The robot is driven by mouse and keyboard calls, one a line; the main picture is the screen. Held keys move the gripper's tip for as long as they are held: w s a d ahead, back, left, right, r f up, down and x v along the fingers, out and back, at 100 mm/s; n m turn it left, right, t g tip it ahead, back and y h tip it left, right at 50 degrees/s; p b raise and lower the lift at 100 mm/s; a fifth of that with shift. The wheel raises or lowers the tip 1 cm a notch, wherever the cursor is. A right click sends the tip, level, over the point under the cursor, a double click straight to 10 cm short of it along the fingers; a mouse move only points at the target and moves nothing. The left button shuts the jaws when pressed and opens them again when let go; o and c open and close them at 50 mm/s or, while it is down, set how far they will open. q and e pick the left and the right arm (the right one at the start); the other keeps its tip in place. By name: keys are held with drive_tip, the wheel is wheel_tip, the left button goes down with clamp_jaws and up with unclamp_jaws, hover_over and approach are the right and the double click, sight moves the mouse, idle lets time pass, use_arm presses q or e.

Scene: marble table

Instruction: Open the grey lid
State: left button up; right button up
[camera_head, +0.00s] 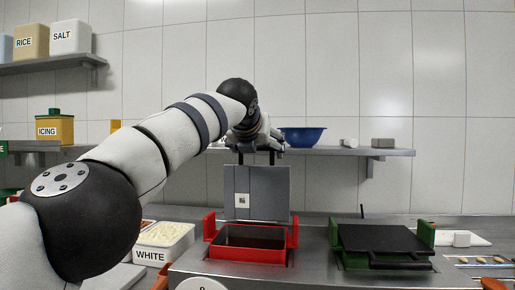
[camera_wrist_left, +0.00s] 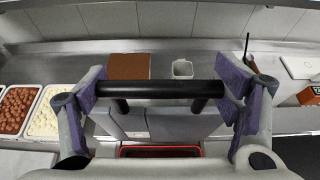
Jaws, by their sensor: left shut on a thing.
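The grey lid (camera_head: 270,190) stands about upright at the back of the red-framed box (camera_head: 249,257), whose dark inside shows. A white square with a dark mark is on the lid's face. My left gripper (camera_head: 258,146) is at the lid's top edge, shut on its black bar handle (camera_wrist_left: 160,89). In the left wrist view the gripper (camera_wrist_left: 165,87) has its purple-padded fingers at the two ends of the handle. Part of the lid (camera_wrist_left: 185,127) and the box's red rim (camera_wrist_left: 160,149) show below it. My right gripper is not in view.
A black lid in a green frame (camera_head: 385,239) is to the right. A tub labelled WHITE (camera_head: 165,240) is to the left. A wall shelf (camera_head: 340,152) with a blue bowl (camera_head: 302,136) is behind the lid and gripper.

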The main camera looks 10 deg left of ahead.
use_arm(q)
drive_tip(key=shift+o, duration=0.2)
drive_tip(key=shift+w+r, duration=0.1)
drive_tip(key=shift+w, duration=0.2)
drive_tip(key=shift+c, duration=0.2)
drive_tip(key=o, duration=1.6)
drive_tip(key=shift+o, duration=0.2)
drive_tip(key=shift+s+r, duration=0.4)
drive_tip(key=v, duration=1.1)
drive_tip(key=shift+f, duration=0.35)
drive_tip(key=shift+s, duration=0.1)
